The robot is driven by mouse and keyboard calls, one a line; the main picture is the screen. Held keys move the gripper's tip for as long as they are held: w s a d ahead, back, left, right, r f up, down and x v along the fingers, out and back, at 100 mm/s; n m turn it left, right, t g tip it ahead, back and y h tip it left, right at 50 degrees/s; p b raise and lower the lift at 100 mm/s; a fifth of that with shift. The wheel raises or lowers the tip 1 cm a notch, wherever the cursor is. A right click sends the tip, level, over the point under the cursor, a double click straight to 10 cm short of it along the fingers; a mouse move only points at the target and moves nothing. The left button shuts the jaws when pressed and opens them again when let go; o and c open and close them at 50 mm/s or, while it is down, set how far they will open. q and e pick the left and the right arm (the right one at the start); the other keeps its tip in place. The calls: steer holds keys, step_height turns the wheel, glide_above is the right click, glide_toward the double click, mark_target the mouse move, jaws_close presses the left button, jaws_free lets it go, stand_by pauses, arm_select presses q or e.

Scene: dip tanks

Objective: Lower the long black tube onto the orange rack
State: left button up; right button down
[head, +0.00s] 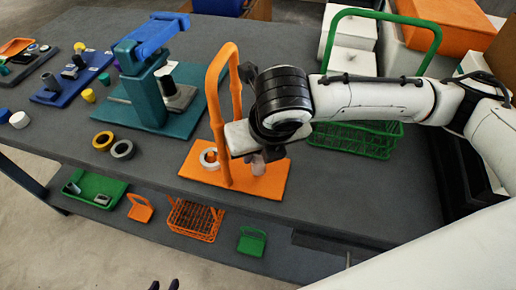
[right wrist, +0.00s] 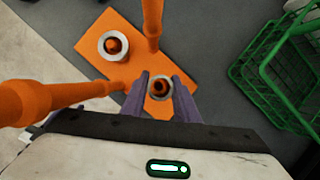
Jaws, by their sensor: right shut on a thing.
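The orange rack (head: 272,182) lies on the table's front part, a flat base with a tall arched handle.
The orange handle (head: 218,120) rises close left of my right gripper. A green wire basket (head: 355,140) with a tall handle stands to the right. A teal stand (head: 150,95) and two loose rings (head: 122,149) are to the left. Small racks sit on a lower shelf.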

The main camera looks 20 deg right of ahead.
steer(key=shift+f, duration=0.25)
stand_by(0.4)
steer(key=c, duration=0.8)
jaws_free()
steer(key=shift+r+p, duration=0.7)
steer(key=shift+r, duration=0.8)
step_height(320, 180, up, 5)
steer(key=shift+r, duration=0.1)
